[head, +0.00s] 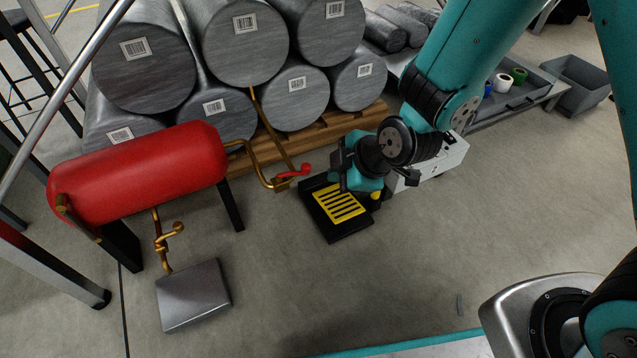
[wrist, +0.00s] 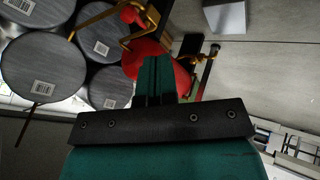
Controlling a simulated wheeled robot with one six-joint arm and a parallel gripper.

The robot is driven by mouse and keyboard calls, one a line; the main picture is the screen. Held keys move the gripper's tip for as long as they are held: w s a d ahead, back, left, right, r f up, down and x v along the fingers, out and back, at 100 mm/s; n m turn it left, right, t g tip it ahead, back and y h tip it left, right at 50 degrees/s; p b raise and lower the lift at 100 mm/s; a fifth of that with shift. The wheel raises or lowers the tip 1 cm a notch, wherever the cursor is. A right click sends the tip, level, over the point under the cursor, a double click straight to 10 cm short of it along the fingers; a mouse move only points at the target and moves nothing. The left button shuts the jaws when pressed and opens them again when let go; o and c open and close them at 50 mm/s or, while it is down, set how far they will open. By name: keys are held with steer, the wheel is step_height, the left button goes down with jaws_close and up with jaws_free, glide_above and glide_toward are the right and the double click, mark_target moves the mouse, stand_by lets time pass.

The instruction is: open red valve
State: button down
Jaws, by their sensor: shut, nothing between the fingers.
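The red valve (head: 304,169) is a small red handle on the end of a brass pipe that comes from the right end of a red tank (head: 140,172). In the wrist view, the red valve (wrist: 131,13) shows near the top edge, beyond my fingertips. My gripper (head: 341,168) is just right of the valve in the head view, and a gap shows between them. In the wrist view, my gripper (wrist: 156,62) has its teal fingers together with nothing held, and they overlap part of the red tank (wrist: 178,68).
Several metal cylinders (head: 238,40) are stacked on a wooden pallet (head: 375,110) behind the valve. A black and yellow pedal (head: 340,203) lies on the floor below my gripper. A metal box (head: 193,295) stands below the tank. The floor at front centre is clear.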

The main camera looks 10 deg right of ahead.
mark_target(293, 173)
steer(key=w+a+f+b, duration=0.4)
steer(key=w+f+b, duration=0.3)
steer(key=w+f, duration=0.1)
steer(key=shift+a, duration=0.2)
steer(key=shift+w+a, duration=0.1)
